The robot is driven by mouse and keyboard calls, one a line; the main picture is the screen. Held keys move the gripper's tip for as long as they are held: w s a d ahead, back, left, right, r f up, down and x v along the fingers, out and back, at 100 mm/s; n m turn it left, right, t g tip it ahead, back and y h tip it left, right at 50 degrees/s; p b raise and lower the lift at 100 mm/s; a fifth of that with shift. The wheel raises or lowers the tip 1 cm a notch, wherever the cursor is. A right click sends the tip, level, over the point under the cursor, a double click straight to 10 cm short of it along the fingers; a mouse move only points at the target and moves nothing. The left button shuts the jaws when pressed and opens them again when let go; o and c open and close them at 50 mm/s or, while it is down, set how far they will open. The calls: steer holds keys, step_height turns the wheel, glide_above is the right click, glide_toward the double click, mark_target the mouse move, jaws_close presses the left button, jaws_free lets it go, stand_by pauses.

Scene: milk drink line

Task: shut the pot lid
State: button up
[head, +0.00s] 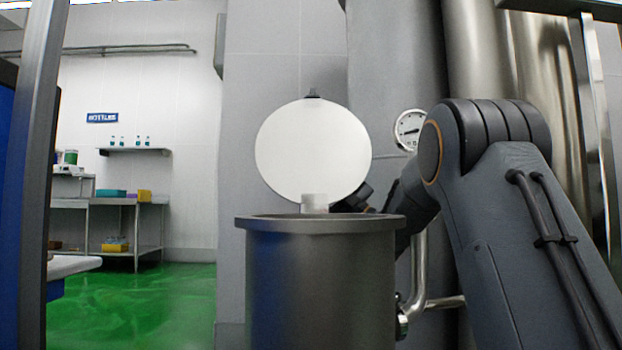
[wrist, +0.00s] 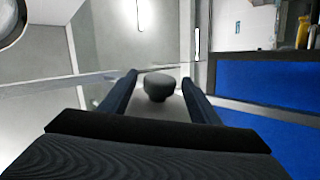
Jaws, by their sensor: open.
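The metal pot (head: 320,285) stands upright in the middle of the head view. Its round white lid (head: 313,150) is open and stands upright above the rim, on a pale hinge block (head: 314,203). A small dark piece (head: 312,92) sits at the lid's top edge. In the wrist view a dark rounded knob (wrist: 159,86) shows between the two fingers of my gripper (wrist: 159,78). The fingers are apart, one on each side of it; I cannot tell whether they touch it.
My arm fills the right of the head view. A round gauge (head: 410,130), large steel tanks (head: 395,70) and a bent pipe (head: 420,285) stand behind the pot. A steel table (head: 135,201) is far left, with clear green floor (head: 140,310) before it.

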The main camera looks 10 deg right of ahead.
steer(key=shift+w+a+r, duration=0.1)
steer(key=shift+a+r, duration=0.15)
steer(key=shift+r, duration=0.1)
jaws_close()
steer(key=shift+a+r, duration=0.1)
steer(key=shift+r, duration=0.2)
